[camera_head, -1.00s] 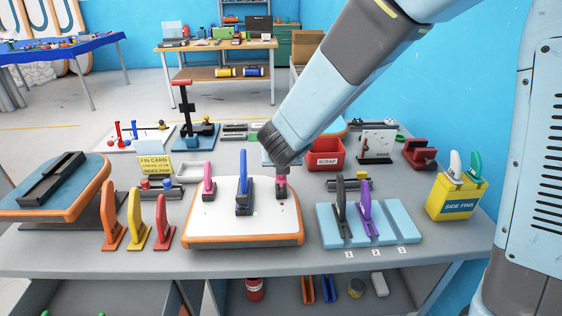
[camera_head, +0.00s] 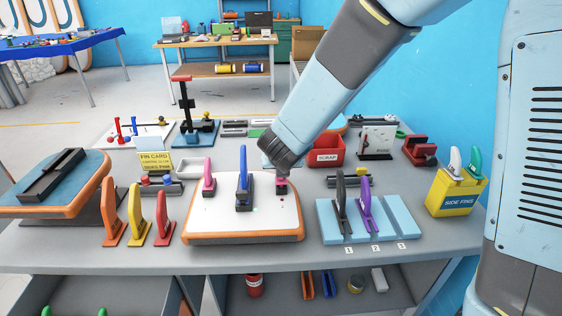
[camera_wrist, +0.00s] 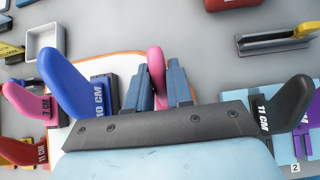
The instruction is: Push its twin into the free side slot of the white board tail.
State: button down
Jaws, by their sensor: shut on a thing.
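The white board tail (camera_head: 225,222) with an orange edge lies on the bench. A blue fin (camera_head: 243,180) stands in its middle slot, marked 10 CM in the wrist view (camera_wrist: 70,80). A pink fin (camera_head: 208,178) stands at the board's left side; it is marked 7 CM in the wrist view (camera_wrist: 28,102). My gripper (camera_head: 282,172) is over the board's right side, shut on a second pink fin (camera_head: 282,187). That fin shows between my fingers in the wrist view (camera_wrist: 156,68). Its base sits at the right slot; how deep it sits is hidden.
A light blue rack (camera_head: 400,218) right of the board holds a black fin (camera_head: 341,198) and a purple fin (camera_head: 366,200); its third place is empty. Orange, yellow and red fins (camera_head: 161,218) stand left. A red scrap bin (camera_head: 327,147) and yellow side-fins box (camera_head: 455,197) stand right.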

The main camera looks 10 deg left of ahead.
jog(key=shift+f, duration=0.6)
jog(key=c, duration=0.9)
grip_release()
jog(key=v, duration=1.3)
jog(key=shift+s+d+r, duration=0.1)
jog(key=shift+s+r, duration=0.15)
jog(key=shift+r, duration=0.05)
